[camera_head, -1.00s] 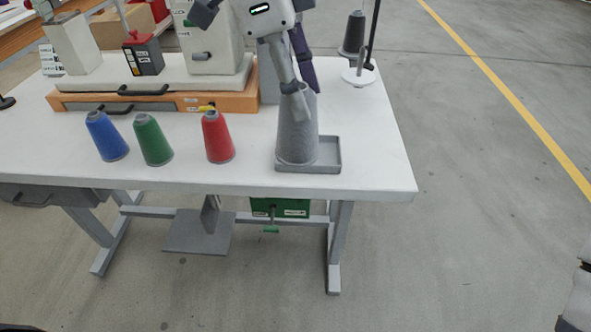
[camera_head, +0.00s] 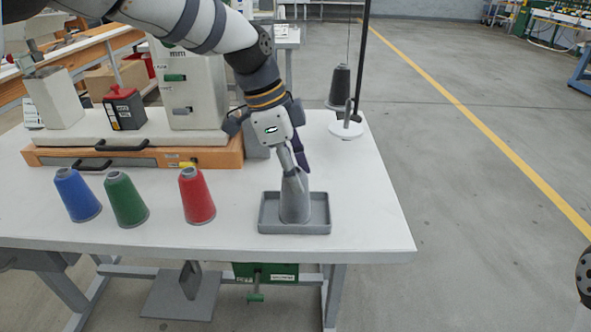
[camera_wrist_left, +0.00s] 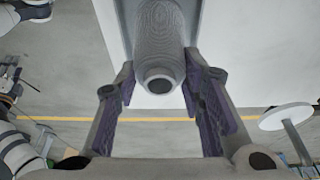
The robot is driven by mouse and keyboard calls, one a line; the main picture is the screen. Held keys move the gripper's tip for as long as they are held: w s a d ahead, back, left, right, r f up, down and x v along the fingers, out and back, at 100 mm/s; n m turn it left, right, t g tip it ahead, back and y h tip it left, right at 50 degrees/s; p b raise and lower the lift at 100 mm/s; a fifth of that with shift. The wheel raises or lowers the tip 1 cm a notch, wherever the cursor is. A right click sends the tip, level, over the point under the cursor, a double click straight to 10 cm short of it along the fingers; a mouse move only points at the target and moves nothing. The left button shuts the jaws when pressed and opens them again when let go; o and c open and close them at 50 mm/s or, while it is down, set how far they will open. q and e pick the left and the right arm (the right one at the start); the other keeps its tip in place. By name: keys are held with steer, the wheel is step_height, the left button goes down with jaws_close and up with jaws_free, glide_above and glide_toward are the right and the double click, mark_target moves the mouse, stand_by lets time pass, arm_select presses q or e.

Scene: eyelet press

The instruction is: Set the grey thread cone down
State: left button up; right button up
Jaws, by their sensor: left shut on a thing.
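The grey thread cone (camera_head: 295,203) is upright, with its base inside the rim of the shallow grey tray (camera_head: 321,227) near the table's front right. Whether its base touches the tray floor is hard to tell. My left gripper (camera_head: 293,173) comes down from above and is shut on the upper part of the cone. In the left wrist view the cone (camera_wrist_left: 160,32) sits between the two purple-padded fingers (camera_wrist_left: 160,75), its round top end towards the camera.
Blue (camera_head: 76,195), green (camera_head: 126,201) and red (camera_head: 197,197) cones stand left of the tray. A machine on an orange base (camera_head: 215,155) is behind them. A dark cone (camera_head: 339,88) stands on the thread stand at the back right. White tabletop (camera_head: 365,200) right of the tray is clear.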

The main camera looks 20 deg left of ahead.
arm_select(q)
steer(key=o, duration=1.2)
steer(key=v, duration=1.2)
steer(key=shift+s+a+r, duration=0.1)
steer(key=shift+r, duration=0.05)
